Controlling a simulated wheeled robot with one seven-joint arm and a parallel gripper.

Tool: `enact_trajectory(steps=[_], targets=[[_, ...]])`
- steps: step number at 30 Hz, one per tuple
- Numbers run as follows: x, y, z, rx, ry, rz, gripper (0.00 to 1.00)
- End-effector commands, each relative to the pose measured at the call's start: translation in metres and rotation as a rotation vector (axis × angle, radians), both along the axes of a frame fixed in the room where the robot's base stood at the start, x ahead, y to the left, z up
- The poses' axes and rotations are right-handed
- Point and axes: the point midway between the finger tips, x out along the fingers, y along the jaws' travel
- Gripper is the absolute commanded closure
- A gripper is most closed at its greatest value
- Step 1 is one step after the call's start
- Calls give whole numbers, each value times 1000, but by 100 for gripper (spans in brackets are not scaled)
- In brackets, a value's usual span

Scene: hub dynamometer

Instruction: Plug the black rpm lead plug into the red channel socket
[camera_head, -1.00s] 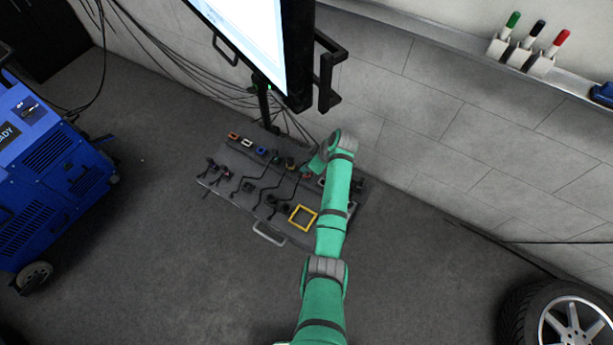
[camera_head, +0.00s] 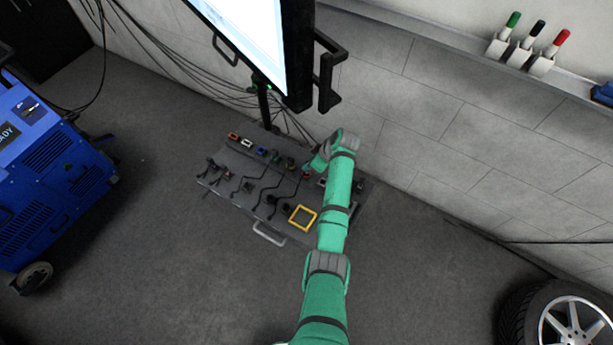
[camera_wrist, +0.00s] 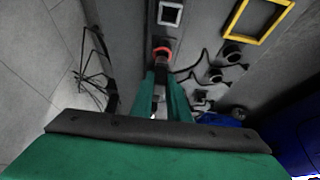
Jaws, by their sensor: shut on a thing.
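My gripper (camera_wrist: 161,88) shows in the wrist view, with its two green fingers shut on the black rpm lead plug (camera_wrist: 160,78). The fingers hide most of the plug. The red channel socket (camera_wrist: 162,50) is straight ahead of the fingertips, at or very close to the plug's front end. I cannot tell how far the plug is in the socket. In the head view, my gripper (camera_head: 310,169) is low over the board's back edge, and the red socket is small and partly hidden there.
The grey board (camera_head: 232,196) carries a row of coloured sockets, several black plugs with leads and a yellow frame (camera_head: 302,217). The monitor (camera_head: 255,45) stands behind it. Loose cables (camera_wrist: 95,70) hang by the wall. Open floor lies in front of the board.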

Motion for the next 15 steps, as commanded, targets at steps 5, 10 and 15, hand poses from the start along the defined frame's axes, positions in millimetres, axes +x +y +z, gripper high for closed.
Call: enact_trajectory(steps=[5,10,15], targets=[[0,0,0,0,0,0,100],[0,0,0,-1,0,1,100],[2,3,1,-24,17,4,100]])
